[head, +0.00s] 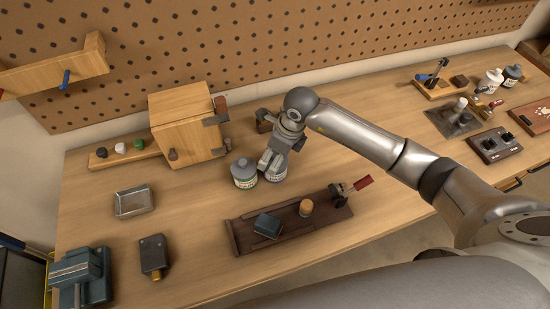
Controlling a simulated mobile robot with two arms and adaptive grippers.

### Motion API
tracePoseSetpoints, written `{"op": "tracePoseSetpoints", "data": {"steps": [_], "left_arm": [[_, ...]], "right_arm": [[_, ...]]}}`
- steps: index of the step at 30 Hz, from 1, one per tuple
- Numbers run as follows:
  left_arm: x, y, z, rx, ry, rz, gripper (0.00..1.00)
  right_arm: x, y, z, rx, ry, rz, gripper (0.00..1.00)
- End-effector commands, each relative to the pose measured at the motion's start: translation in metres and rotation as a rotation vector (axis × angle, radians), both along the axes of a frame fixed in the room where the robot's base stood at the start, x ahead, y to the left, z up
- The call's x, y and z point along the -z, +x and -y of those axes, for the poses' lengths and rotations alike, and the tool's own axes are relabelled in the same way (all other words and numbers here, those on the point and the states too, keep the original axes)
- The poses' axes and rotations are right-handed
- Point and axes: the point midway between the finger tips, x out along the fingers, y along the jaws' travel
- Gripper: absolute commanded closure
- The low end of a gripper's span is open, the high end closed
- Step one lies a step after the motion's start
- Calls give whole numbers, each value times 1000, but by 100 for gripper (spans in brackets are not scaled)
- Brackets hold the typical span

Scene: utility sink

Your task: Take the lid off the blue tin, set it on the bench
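Two small round tins stand side by side near the middle of the bench. The left tin (244,175) is grey-blue with a pale, green-edged label and has its lid on. The right tin (276,175) looks bluish-grey and is partly hidden by my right gripper (267,163). That gripper points down at the top of the right tin, its fingers at or just above it. I cannot tell whether it touches or grips the lid. From this view I cannot tell which tin is the blue one. My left gripper is not in view.
A wooden box (187,124) stands behind left. A metal tray (133,202) and a vise (82,278) are at left.

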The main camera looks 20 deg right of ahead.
Motion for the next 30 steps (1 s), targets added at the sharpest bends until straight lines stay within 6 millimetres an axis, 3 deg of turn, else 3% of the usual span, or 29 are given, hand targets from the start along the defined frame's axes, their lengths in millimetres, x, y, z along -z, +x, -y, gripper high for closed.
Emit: {"op": "tracePoseSetpoints", "data": {"steps": [5,16,17,20,25,30], "left_arm": [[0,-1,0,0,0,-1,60],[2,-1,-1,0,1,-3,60],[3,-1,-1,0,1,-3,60],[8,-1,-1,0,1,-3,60],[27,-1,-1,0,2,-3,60],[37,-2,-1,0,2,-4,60]], "right_arm": [[0,0,0,0,0,0,56],[-2,0,0,0,0,1,57],[-2,1,0,0,1,2,64],[-7,1,0,-1,1,2,100],[-26,2,0,-2,-1,8,100],[-60,-24,-9,-7,0,8,100]]}}
